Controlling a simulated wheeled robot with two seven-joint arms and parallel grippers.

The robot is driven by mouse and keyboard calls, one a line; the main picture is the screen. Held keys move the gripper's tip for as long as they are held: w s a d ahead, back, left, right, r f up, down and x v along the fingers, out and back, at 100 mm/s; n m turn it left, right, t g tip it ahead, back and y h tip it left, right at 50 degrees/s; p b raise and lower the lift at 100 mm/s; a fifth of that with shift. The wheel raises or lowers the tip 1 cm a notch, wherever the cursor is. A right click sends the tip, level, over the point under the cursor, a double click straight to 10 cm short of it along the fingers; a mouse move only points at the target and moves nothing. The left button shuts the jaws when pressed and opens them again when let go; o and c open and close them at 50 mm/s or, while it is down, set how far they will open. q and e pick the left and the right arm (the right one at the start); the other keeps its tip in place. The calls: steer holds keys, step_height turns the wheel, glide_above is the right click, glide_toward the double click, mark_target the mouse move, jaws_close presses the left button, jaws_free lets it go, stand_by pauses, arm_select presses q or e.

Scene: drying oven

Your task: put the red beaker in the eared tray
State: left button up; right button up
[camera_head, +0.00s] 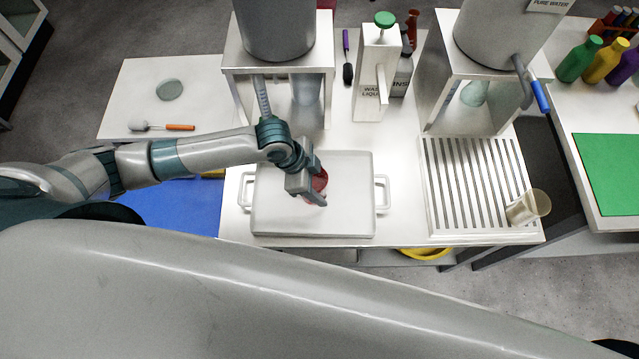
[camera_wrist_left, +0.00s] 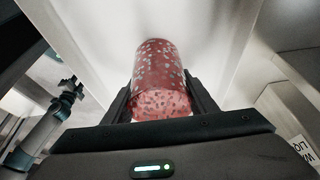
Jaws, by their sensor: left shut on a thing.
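The red speckled beaker (camera_wrist_left: 160,75) is between the two black fingers of my left gripper (camera_wrist_left: 163,100), which is shut on it. In the head view the beaker (camera_head: 318,182) is partly hidden by my left gripper (camera_head: 314,190). Both are over the middle of the white tray (camera_head: 345,215), which has an ear-like handle on its left and right sides. I cannot tell from these views whether the beaker touches the tray floor. The tray holds nothing else that I can see. My right gripper is not in view.
A slatted rack (camera_head: 450,190) with a beige beaker (camera_head: 528,206) stands right of the tray. Behind are two metal tanks on stands and a white dispenser (camera_head: 378,70) with a green knob. A blue surface (camera_head: 180,207) lies left. The tray's right half is clear.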

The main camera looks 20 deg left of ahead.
arm_select(q)
steer(key=o, duration=1.2)
steer(key=shift+o, duration=0.2)
steer(key=shift+a+r, duration=0.2)
steer(key=shift+r, duration=0.25)
steer(key=b+v, duration=0.1)
steer(key=v, duration=1)
steer(key=shift+s+a+r+b, duration=0.1)
steer(key=shift+s+b, duration=0.05)
steer(key=shift+b, duration=0.2)
